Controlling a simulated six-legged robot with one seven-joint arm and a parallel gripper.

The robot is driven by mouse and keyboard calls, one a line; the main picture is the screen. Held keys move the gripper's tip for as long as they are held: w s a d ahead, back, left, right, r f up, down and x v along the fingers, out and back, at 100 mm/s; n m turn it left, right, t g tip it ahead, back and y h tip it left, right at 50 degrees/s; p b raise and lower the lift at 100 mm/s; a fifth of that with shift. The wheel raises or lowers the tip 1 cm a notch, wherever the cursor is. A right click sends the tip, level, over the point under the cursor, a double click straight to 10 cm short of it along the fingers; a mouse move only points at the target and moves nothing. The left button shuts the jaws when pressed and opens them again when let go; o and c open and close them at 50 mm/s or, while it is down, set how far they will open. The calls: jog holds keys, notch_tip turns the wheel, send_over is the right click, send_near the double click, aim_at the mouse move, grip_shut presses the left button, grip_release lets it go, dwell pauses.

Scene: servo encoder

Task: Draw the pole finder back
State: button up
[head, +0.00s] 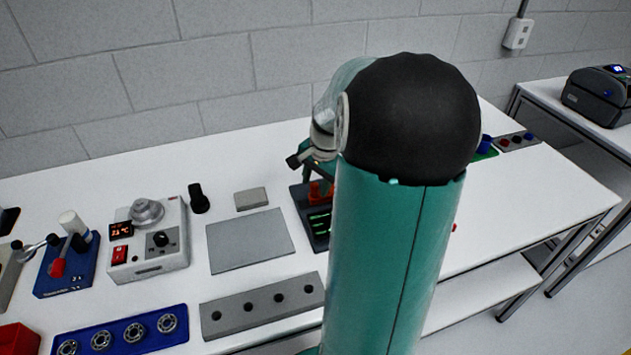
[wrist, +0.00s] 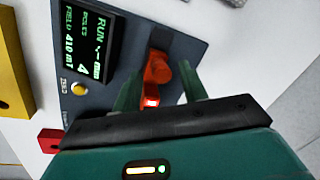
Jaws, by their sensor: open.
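The pole finder appears to be the orange-red sliding piece (wrist: 157,68) on a dark grey instrument panel (wrist: 185,30). In the wrist view, my gripper (wrist: 160,78) is open, with one green finger on each side of the orange piece's near part. I cannot tell whether either finger touches it. A red lit spot shows on the part nearest my palm. The panel's screen (wrist: 97,45) reads RUN, 4 poles and a field of 410 mT. In the head view, the orange piece (head: 319,192) shows beside my arm, which hides much of the instrument.
A yellow button (wrist: 79,89) sits below the screen. A yellow block (wrist: 14,60) and a red block (wrist: 48,140) lie left of the panel. In the head view, a grey plate (head: 250,241), a holed bar (head: 262,305) and a control box (head: 150,250) stand left on the white bench.

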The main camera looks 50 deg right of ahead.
jog(key=shift+w+f, duration=0.1)
jog(key=shift+f, duration=0.05)
grip_shut()
jog(key=shift+w+a, duration=0.45)
jog(key=shift+a, duration=0.35)
jog(key=shift+w+a, duration=0.4)
jog(key=shift+a, duration=0.4)
grip_release()
jog(key=shift+w+a, duration=0.1)
jog(key=shift+a, duration=0.1)
jog(key=shift+d, duration=0.15)
